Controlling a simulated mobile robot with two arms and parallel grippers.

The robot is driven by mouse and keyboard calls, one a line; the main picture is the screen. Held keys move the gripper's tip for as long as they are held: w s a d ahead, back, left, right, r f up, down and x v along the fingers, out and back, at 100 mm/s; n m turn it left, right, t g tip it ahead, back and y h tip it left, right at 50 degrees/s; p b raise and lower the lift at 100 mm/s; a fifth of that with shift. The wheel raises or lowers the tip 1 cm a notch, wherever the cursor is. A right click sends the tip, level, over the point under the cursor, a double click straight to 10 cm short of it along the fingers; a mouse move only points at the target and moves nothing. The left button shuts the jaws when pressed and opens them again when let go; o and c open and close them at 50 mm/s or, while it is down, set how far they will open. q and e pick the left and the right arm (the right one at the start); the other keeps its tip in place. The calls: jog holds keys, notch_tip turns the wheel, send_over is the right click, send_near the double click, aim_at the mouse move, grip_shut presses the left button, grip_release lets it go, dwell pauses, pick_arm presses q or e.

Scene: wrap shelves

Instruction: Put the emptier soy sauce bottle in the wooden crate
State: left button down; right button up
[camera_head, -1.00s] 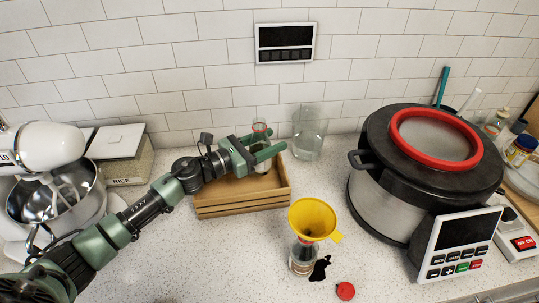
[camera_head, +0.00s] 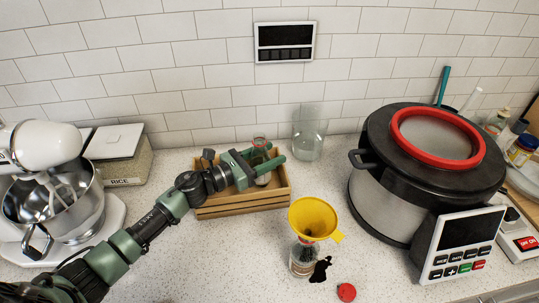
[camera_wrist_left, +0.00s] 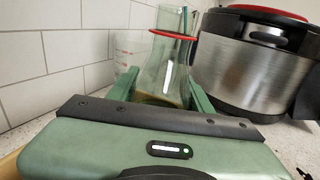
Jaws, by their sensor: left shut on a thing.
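My left gripper (camera_head: 268,162) is over the wooden crate (camera_head: 243,203) and shut on a clear glass soy sauce bottle (camera_head: 261,147). The bottle has a red ring at its neck and stands roughly upright between the fingers, within the crate's outline. In the left wrist view the bottle (camera_wrist_left: 168,65) shows a little dark liquid low down; its base is hidden. I cannot tell whether it touches the crate floor. A second bottle (camera_head: 302,261) stands on the counter with a yellow funnel (camera_head: 313,218) in its mouth. My right gripper is not in view.
A clear measuring cup (camera_head: 308,140) stands right behind the crate. A large cooker (camera_head: 400,205) is at the right, a stand mixer (camera_head: 50,175) and rice container (camera_head: 122,160) at the left. A red cap (camera_head: 346,292) and dark spill (camera_head: 320,269) lie in front.

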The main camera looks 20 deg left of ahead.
pick_arm(q)
jog(key=shift+f, duration=0.2)
jog(key=shift+s, duration=0.1)
jog(key=c, duration=0.7)
grip_release()
jog(key=shift+d, duration=0.1)
jog(key=shift+o, duration=0.4)
jog(key=shift+f, duration=0.15)
